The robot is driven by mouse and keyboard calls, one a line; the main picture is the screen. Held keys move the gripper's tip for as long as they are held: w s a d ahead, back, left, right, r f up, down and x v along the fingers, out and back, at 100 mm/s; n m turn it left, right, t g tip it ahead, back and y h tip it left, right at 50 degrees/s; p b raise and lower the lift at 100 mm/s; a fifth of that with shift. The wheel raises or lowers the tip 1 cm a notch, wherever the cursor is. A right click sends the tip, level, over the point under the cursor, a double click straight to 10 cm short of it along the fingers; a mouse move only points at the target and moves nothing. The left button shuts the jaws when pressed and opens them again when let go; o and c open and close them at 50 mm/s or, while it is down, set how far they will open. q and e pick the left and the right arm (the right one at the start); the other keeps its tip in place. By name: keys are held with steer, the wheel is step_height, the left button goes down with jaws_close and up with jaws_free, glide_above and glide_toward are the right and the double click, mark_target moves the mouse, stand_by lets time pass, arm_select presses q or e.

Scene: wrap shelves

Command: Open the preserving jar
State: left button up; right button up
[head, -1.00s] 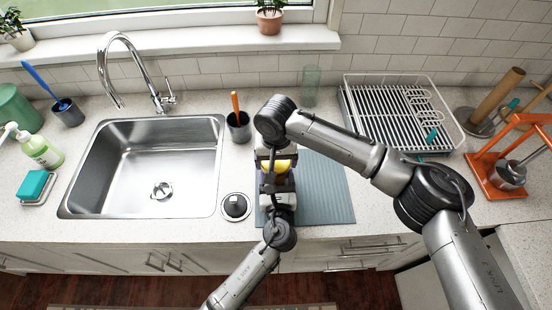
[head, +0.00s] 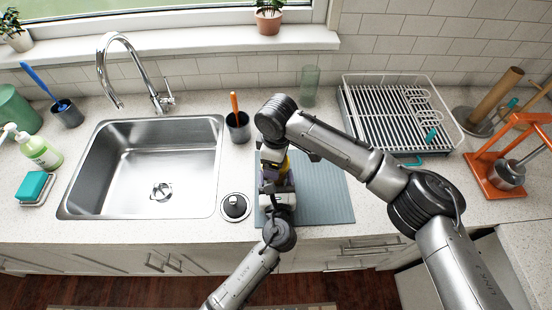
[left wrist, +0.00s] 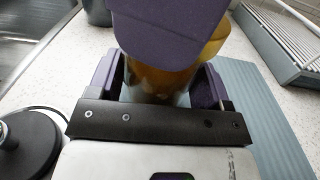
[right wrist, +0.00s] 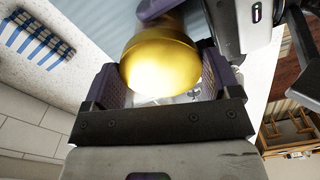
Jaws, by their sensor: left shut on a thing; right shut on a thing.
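The preserving jar has a golden-yellow lid (head: 284,163), mostly hidden in the head view by my grippers. In the left wrist view the amber jar body (left wrist: 160,82) stands between the purple fingers of my left gripper (head: 277,187), which is shut on it from the front. My right gripper (head: 274,158) comes down from above, shut on the lid; a purple finger of it covers the jar's top in the left wrist view. In the right wrist view the round lid (right wrist: 158,58) sits between its fingers. I cannot tell whether lid and jar are apart.
The jar is over a blue-grey mat (head: 325,205), whose right part is clear. Left are a black round object (head: 235,207) and the sink (head: 85,190). Behind are a dark cup (head: 238,128) and a clear glass (head: 310,85); a dish rack (head: 350,125) is back right.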

steer(key=n, duration=0.4)
steer(key=shift+w, duration=0.15)
steer(key=n, duration=0.8)
steer(key=shift+w, duration=0.1)
steer(key=n, duration=0.3)
steer(key=shift+n, duration=0.4)
steer(key=n, duration=0.4)
steer(key=shift+a+r, duration=0.1)
steer(key=n, duration=0.4)
steer(key=shift+a, duration=0.1)
steer(key=n, duration=0.6)
steer(key=shift+a, duration=0.1)
